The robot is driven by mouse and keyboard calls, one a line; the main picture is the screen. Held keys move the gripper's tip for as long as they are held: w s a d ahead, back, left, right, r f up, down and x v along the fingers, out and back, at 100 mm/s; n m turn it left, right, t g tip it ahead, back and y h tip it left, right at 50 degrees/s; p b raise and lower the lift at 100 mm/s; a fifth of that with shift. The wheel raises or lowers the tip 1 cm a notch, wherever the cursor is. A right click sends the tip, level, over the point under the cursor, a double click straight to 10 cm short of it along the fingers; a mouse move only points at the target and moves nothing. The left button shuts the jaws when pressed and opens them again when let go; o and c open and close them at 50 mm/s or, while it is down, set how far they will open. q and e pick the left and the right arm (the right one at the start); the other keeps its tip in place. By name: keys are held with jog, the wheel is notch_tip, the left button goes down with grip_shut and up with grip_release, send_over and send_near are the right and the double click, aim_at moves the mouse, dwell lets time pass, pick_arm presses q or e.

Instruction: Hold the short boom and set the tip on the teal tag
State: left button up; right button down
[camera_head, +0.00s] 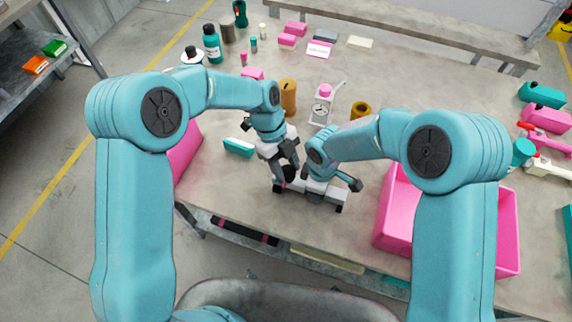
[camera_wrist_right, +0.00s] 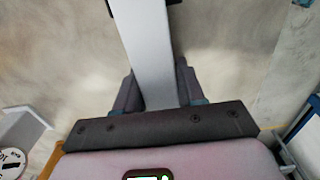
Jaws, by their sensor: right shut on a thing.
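A pale grey bar (camera_head: 325,193) with dark ends, which looks like the short boom, lies low over the table's near middle. It also shows in the right wrist view (camera_wrist_right: 148,50), running up between the fingers. My right gripper (camera_wrist_right: 158,88) is shut on this bar. My left gripper (camera_head: 288,172) is beside the bar's left end, its dark fingers pointing down; I cannot tell whether it touches the bar or how wide its jaws are. A teal-and-white flat piece (camera_head: 238,147) lies left of my left gripper; I cannot tell whether it is the teal tag.
A pink bin (camera_head: 508,245) stands at the right, and another pink container (camera_head: 185,152) is partly hidden behind my left arm. A dial device (camera_head: 322,113) and a brown cylinder (camera_head: 289,97) stand beyond the grippers. Bottles and pink blocks fill the far side. The table's near edge is close.

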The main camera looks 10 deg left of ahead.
dwell(0.3)
pick_arm(q)
jog(key=n+t, duration=0.1)
jog(key=n, duration=0.3)
jog(key=shift+s+r+n+t+h, duration=0.1)
jog(key=shift+n+t+h, duration=0.3)
jog(key=n+t, duration=0.1)
jog(key=n, duration=0.3)
jog(key=shift+s+n+t, duration=0.1)
jog(key=shift+n+t, duration=0.3)
jog(key=o, duration=1.1)
jog(key=v, duration=1.2)
jog(key=shift+s+a, duration=0.1)
jog(key=shift+a, duration=0.05)
